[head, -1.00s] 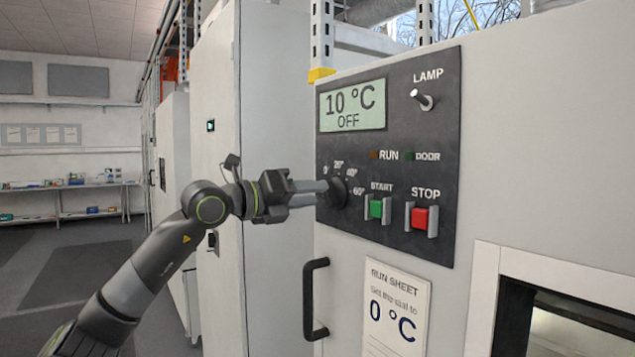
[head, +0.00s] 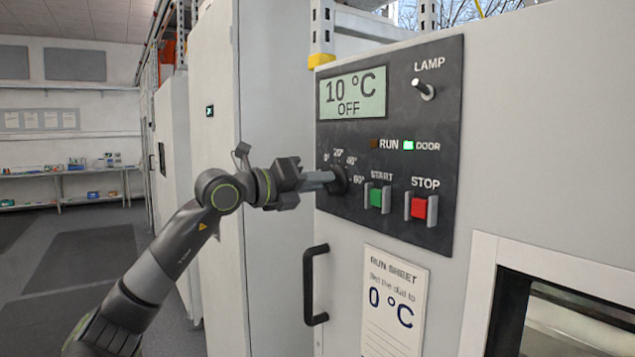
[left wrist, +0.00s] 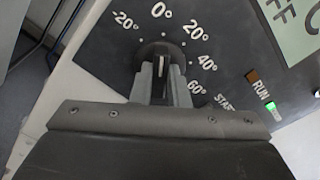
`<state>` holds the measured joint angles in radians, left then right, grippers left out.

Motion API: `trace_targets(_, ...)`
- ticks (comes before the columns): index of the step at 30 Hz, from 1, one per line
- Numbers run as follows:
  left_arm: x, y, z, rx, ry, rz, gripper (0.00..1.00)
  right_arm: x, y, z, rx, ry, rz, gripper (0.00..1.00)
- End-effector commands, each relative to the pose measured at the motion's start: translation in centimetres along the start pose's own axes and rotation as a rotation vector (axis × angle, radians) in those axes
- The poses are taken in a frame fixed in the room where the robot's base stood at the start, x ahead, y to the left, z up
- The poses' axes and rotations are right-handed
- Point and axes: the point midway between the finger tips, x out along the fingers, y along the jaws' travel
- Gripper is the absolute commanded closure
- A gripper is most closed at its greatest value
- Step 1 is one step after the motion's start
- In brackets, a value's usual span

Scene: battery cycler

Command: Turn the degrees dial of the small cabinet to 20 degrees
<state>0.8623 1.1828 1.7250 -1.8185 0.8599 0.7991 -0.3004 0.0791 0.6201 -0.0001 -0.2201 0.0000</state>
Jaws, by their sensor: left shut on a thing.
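The degrees dial (head: 342,181) is a black knob on the dark panel, with a printed scale around it. It also shows in the left wrist view (left wrist: 160,49), with marks from -20° to 60°. Its white pointer line (left wrist: 162,66) points up, between the 0° and 20° marks. The display (head: 352,98) reads 10 °C and OFF. My left gripper (head: 330,180) is shut on the dial, one finger on each side of the knob in the left wrist view (left wrist: 161,76). The fingers hide the knob's sides. My right gripper is not in view.
The START button (head: 376,196), STOP button (head: 418,208) and LAMP switch (head: 424,90) are right of the dial. Below are a black door handle (head: 312,285) and a run sheet (head: 393,300) reading 0 °C. A tall grey cabinet (head: 275,110) stands behind my left arm.

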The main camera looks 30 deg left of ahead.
Motion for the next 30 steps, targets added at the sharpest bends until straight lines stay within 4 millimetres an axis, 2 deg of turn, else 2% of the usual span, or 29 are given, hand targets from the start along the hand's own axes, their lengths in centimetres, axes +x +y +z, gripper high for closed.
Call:
trace_targets(11, 0.0, 0.1, -0.1, 0.086, 0.000, 0.000, 1.00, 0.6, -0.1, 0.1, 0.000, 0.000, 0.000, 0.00)
trace_targets(30, 0.0, -0.2, -0.1, 0.556, 0.000, 0.000, 1.00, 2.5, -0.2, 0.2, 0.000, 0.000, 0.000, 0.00)
